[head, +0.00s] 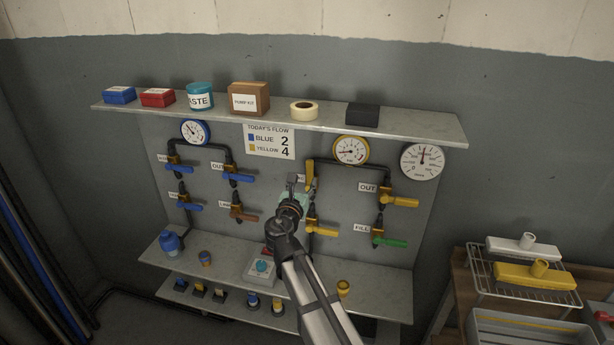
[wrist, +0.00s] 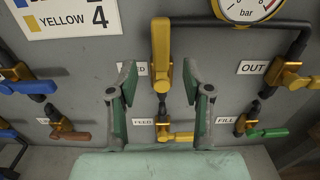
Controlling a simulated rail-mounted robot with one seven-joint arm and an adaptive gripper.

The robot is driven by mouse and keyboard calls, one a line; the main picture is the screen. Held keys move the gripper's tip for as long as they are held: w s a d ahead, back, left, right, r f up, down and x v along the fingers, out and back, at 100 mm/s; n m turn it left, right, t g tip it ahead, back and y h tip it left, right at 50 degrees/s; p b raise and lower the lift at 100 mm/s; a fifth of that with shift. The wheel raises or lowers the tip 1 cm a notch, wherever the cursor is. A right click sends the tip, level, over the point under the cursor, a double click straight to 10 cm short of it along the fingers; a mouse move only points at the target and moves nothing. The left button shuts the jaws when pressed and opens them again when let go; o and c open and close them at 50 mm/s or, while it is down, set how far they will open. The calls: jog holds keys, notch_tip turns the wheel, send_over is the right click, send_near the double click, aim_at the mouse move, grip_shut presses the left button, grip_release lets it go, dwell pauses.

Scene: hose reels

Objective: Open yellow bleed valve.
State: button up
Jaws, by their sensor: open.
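My gripper (head: 298,184) is open and empty, facing the valve board. In the wrist view its two fingers (wrist: 159,82) stand left and right of an upright yellow handle (wrist: 161,56), which appears between them; contact is not visible. This handle also shows in the head view (head: 310,174). Its label (wrist: 134,69) is partly hidden by the left finger. Below it is another yellow-handled valve (wrist: 180,137), its handle pointing sideways to the right, beside a small label that seems to read FEED. I cannot tell for sure which valve is labelled bleed.
A yellow OUT handle (head: 402,202) and a green FILL handle (head: 390,242) are to the right. Blue handles (head: 240,177) are to the left. A yellow-rimmed gauge (head: 351,150) sits above. A loaded shelf (head: 420,125) juts out above; a lower ledge (head: 385,290) juts out below.

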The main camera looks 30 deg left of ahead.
jog(key=shift+v, duration=2.1)
jog(key=s+d+f+m+g+h+b, duration=0.1)
jog(key=s+d+f+m+g+h, duration=0.2)
jog(key=d+f+m, duration=0.8)
jog(key=s+d+f+m+g+h, duration=0.1)
jog(key=d+f+m+g+h, duration=0.35)
jog(key=d+f, duration=1)
jog(key=s+d+f+m+g+h+b, duration=0.15)
jog(key=d+f+m+g, duration=0.35)
jog(key=d+f+m, duration=0.8)
jog(key=s+d+f+m+g+y+b, duration=0.1)
jog(key=s+d+f+m+g, duration=0.2)
jog(key=s+d+f, duration=0.4)
jog(key=s+d+f+m+g+y+b, duration=0.1)
jog(key=s+d+f+m+g, duration=0.3)
jog(key=s+d+f, duration=0.4)
jog(key=s+d+f+m+g+y+b, duration=0.1)
jog(key=s+d+f+m+g, duration=0.3)
jog(key=s, duration=1.3)
jog(key=d+f, duration=0.3)
jog(key=f, duration=0.1)
jog(key=shift+d+f, duration=0.15)
jog(key=shift+d, duration=0.15)
